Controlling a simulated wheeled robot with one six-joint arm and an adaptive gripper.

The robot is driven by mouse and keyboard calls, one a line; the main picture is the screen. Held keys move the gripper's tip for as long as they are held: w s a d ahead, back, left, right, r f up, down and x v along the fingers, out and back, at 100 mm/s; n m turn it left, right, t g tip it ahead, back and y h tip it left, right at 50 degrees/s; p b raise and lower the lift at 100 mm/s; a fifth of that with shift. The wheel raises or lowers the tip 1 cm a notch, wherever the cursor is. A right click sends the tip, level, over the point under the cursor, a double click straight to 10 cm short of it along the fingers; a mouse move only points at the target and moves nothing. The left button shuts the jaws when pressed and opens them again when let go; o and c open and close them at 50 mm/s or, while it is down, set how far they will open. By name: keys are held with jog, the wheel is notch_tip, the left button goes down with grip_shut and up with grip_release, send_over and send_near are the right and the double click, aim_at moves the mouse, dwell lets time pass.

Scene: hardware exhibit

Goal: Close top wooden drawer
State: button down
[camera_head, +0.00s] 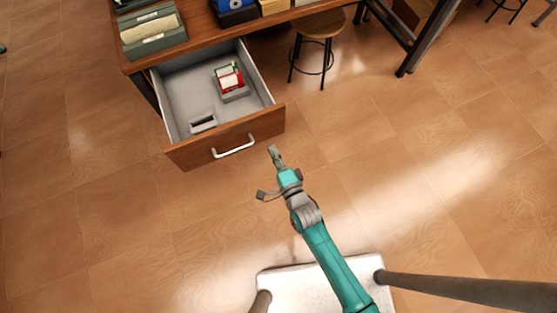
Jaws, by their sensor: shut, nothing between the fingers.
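The top wooden drawer (226,138) is pulled well out from under the desk (200,42). It has a brown wooden front, a grey inside and a pale curved handle (233,147). A small red and white box in a grey holder (231,80) and a small grey tray (203,124) lie inside it. My gripper (274,150) is shut and empty. In the picture it is to the right of the handle, just below the right end of the drawer front, apart from the handle. I cannot tell its height against the drawer.
A round wooden stool (319,27) stands right of the drawer. A grey-green file box (153,32) and a blue item in a dark tray (236,8) sit on the desk. Dark desk legs (418,45) stand at the upper right. The tiled floor (120,235) in front is clear.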

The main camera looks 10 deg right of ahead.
aim_at(261, 127)
jog(key=x, duration=0.7)
jog(key=shift+w, duration=0.35)
jog(key=shift+w+a, duration=0.1)
